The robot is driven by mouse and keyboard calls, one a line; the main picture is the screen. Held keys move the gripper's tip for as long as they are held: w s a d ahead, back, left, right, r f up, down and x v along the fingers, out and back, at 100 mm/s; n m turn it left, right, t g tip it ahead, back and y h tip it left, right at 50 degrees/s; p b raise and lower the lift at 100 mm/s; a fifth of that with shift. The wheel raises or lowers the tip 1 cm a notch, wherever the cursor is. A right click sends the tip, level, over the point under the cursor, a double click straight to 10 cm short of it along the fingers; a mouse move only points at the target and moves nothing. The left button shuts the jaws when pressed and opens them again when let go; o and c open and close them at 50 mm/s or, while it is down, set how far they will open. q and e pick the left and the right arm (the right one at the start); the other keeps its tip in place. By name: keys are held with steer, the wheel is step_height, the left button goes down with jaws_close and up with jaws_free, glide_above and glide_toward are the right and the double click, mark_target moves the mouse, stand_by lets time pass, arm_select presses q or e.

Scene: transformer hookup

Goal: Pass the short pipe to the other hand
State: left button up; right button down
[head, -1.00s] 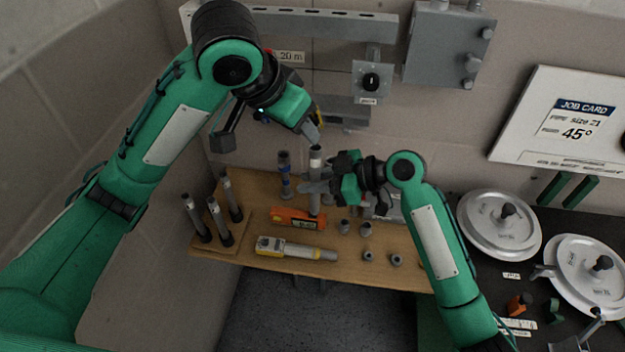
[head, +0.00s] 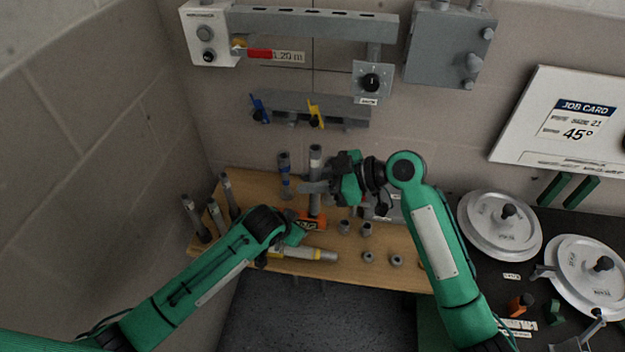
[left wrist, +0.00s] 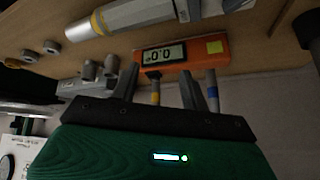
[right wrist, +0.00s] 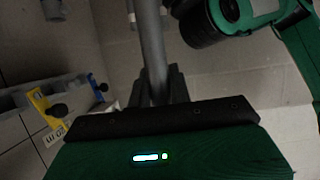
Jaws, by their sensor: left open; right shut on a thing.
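The short pipe (head: 315,172) is a grey upright tube with a pale band near its top. My right gripper (head: 318,187) is shut on it from the right, above the wooden table. In the right wrist view the pipe (right wrist: 152,45) runs up from between the fingers. My left gripper (head: 297,232) is low over the table, below and left of the right one, near the pipe's lower end. In the left wrist view its jaws (left wrist: 158,78) are open, with a yellow-banded rod showing between them; I cannot tell whether that is the short pipe.
The wooden table (head: 330,264) holds an orange level (left wrist: 205,52), a grey-yellow tool (head: 318,254), several small fittings (head: 367,229) and dark-footed pipes at left (head: 229,195). A blue-banded rod (head: 285,175) stands close left of the short pipe. A grey wall rail (head: 310,22) hangs behind.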

arm_select(q)
steer(key=s+d+f+m+t, duration=0.1)
steer(key=s+d+f+m, duration=0.2)
steer(key=s, duration=0.8)
steer(key=s+d+f+m+t, duration=0.1)
steer(key=s+f+m+t, duration=0.3)
steer(key=s, duration=0.7)
steer(key=s+a+f+n+g+y, duration=0.15)
steer(key=a+f, duration=0.25)
steer(key=f, duration=0.4)
steer(key=s+a+f+n+g, duration=0.1)
steer(key=s+a+f+g, duration=0.2)
steer(key=f, duration=0.5)
steer(key=s+a+f+n+g+y, duration=0.1)
steer(key=a+f+n+g, duration=0.1)
steer(key=a+f, duration=0.5)
steer(key=s+a+f+n+g, duration=0.2)
steer(key=s+a+f+n, duration=0.1)
steer(key=s+f, duration=0.5)
steer(key=s+a+f+n+g, duration=0.2)
steer(key=s+f, duration=0.5)
steer(key=s, duration=0.6)
steer(key=shift+s+a+f+n, duration=0.4)
steer(key=shift+a+n, duration=0.35)
steer(key=shift+n, duration=0.2)
